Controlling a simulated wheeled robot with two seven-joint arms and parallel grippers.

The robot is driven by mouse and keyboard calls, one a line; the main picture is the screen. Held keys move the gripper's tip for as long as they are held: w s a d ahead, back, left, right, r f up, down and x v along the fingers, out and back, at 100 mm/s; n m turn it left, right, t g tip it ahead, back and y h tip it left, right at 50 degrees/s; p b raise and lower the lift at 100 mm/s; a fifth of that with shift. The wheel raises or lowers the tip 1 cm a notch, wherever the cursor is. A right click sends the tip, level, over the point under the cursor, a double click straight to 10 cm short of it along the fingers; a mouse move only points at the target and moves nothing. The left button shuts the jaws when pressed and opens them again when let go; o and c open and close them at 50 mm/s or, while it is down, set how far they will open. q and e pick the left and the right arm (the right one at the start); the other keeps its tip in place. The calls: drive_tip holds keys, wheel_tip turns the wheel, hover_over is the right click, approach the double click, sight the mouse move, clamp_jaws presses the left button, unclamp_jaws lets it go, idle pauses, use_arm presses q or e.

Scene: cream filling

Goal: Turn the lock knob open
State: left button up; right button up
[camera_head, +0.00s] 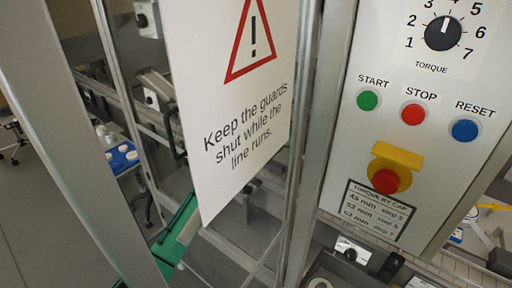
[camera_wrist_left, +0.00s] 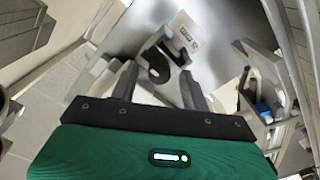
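I cannot clearly tell which part is the lock knob. In the head view, a small white plate with a dark round part (camera_head: 350,253) sits low, below the control panel. In the left wrist view, a grey bracket with a dark rounded slot (camera_wrist_left: 158,66) stands just beyond my left gripper (camera_wrist_left: 158,82). The gripper's two dark fingers are spread apart, and I see nothing clamped between them. I cannot clearly make out my left gripper in the head view. My right gripper is not in view.
A control panel (camera_head: 345,130) fills the right of the head view, with a torque dial (camera_head: 443,33), coloured buttons and a red stop knob (camera_head: 386,181). A guard door with a warning sign (camera_head: 235,95) and a metal post (camera_head: 308,130) stand left of it.

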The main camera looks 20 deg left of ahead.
use_arm(q)
drive_tip(key=b+v, duration=0.3)
drive_tip(key=v, duration=1)
drive_tip(key=shift+s, duration=0.4)
drive_tip(key=shift+a, duration=0.1)
